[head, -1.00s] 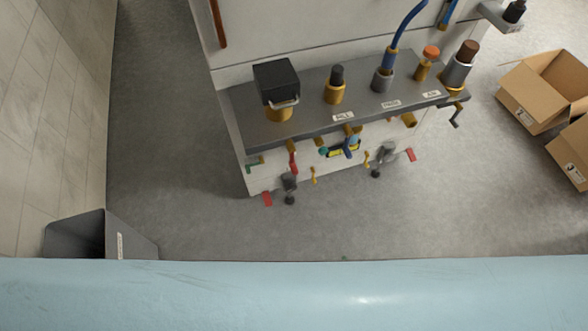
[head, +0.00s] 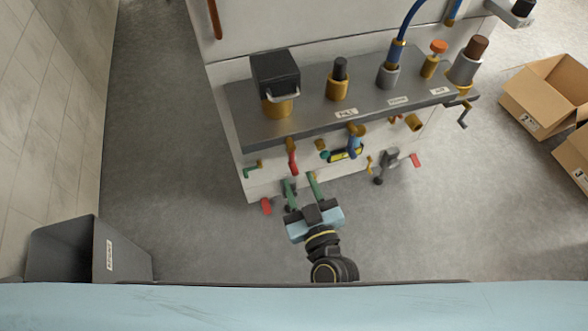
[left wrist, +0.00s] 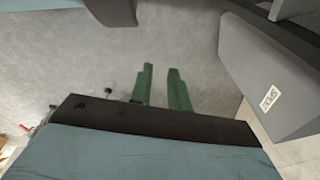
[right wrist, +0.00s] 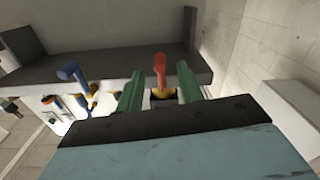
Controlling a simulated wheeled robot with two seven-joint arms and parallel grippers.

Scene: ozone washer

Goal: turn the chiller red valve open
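The red valve handle (head: 293,160) hangs on the front of the machine under its grey shelf, on a brass body. In the right wrist view the red handle (right wrist: 160,72) stands between and beyond the two green fingers. My right gripper (head: 300,182) is open and empty, just in front of and below the handle. Contact is not visible. The right wrist view also shows the gripper (right wrist: 158,88) with a wide finger gap. My left gripper (left wrist: 160,78) shows only in the left wrist view, with a narrow gap between its fingers, empty over the grey floor.
A blue valve handle (head: 354,146) and a green handle (head: 252,169) flank the red one. Red levers (head: 266,206) (head: 415,160) sit lower down. The grey shelf (head: 300,127) juts out above. A grey bin (head: 125,253) stands left; cardboard boxes (head: 540,105) lie right.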

